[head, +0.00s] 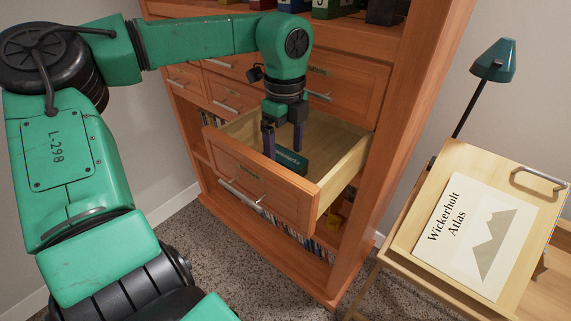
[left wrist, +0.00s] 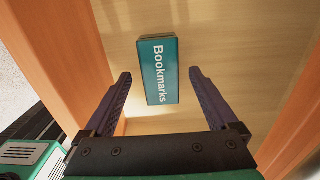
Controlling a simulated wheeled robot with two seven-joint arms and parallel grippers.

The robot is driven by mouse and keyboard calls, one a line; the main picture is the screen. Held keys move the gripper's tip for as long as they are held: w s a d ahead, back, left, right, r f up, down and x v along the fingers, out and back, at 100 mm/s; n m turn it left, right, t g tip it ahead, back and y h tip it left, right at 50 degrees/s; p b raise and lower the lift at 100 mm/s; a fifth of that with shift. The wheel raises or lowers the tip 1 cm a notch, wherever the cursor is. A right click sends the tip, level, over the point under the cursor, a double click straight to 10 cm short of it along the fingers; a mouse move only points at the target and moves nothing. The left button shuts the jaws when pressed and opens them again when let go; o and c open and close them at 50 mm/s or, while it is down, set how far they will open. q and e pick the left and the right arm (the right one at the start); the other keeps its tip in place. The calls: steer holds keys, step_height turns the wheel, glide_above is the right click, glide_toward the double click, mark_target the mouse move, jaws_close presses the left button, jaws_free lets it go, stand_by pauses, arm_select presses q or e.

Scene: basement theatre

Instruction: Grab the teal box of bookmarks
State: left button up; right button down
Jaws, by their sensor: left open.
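The teal box of bookmarks (head: 291,161) lies in an open wooden drawer (head: 344,151). In the left wrist view the box (left wrist: 160,74) shows its label "Bookmarks" and lies on the pale drawer floor. My left gripper (head: 284,150) reaches down into the drawer from above, open and empty. In the left wrist view its two dark fingers (left wrist: 160,78) stand apart, one on each side of the box's lower part in the picture. I cannot tell how far above the box the fingertips are. My right gripper is not in view.
The drawer front (head: 262,184) and its side walls stand close around my left gripper. Shelves with books and boxes are above. Carpet lies below.

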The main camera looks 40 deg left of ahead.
arm_select(q)
step_height(320, 180, down, 2)
steer(key=shift+a+f, duration=0.1)
steer(key=shift+f, duration=0.05)
steer(key=c, duration=1.5)
steer(key=shift+o, duration=0.2)
